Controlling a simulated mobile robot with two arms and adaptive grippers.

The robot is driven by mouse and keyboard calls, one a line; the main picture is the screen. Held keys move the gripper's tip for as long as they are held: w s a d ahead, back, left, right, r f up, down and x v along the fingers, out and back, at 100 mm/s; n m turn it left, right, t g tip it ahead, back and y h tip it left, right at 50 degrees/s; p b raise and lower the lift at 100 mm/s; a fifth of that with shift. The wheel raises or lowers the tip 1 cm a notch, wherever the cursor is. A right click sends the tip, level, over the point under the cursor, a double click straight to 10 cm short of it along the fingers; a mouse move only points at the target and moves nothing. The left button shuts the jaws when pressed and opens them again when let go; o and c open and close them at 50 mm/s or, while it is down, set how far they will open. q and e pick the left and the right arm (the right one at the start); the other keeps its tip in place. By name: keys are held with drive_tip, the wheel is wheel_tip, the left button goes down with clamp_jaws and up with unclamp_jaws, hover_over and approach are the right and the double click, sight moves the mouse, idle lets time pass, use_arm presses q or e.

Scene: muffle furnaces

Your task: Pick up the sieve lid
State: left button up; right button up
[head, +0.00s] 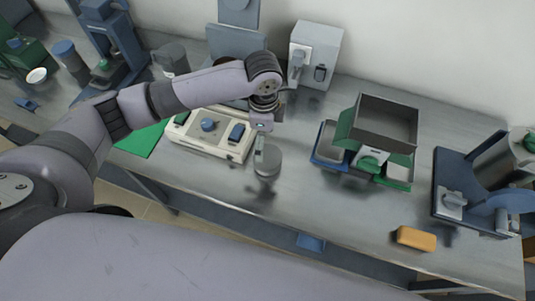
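My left arm reaches in from the left over the workbench (310,205). Its gripper (260,145) points down beside the white control unit, right at a small round grey piece (267,165) that looks like the sieve lid or a lidded sieve. The fingers overlap the piece's upper left edge in the picture. I cannot tell whether they touch it or how far apart they are. A dark shadow lies on the bench just below the piece. Whether the piece rests on the bench is unclear. My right gripper is not in view.
The white control unit (190,140) with blue knobs stands close left, by a green mat (143,138). A grey-green hopper device (385,125) stands right, an orange block (416,238) near the front edge, and a blue machine (460,185) far right. The bench middle is clear.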

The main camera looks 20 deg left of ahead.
sight(267, 156)
use_arm(q)
drive_tip(key=f, duration=0.3)
drive_tip(key=shift+w+f+p, duration=0.25)
drive_tip(key=shift+f+p, duration=0.05)
drive_tip(key=shift+f, duration=0.85)
drive_tip(key=f, duration=0.1)
drive_tip(key=f+p, duration=0.1)
drive_tip(key=f, duration=0.1)
drive_tip(key=f+p, duration=0.1)
drive_tip(key=shift+d+f, duration=0.25)
drive_tip(key=shift+d, duration=0.05)
drive_tip(key=shift+f, duration=0.25)
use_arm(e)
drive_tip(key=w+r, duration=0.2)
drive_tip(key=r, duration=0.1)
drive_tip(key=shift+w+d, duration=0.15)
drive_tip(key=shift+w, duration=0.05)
use_arm(q)
drive_tip(key=shift+c, duration=0.2)
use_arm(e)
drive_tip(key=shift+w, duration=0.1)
use_arm(q)
drive_tip(key=c, duration=1.2)
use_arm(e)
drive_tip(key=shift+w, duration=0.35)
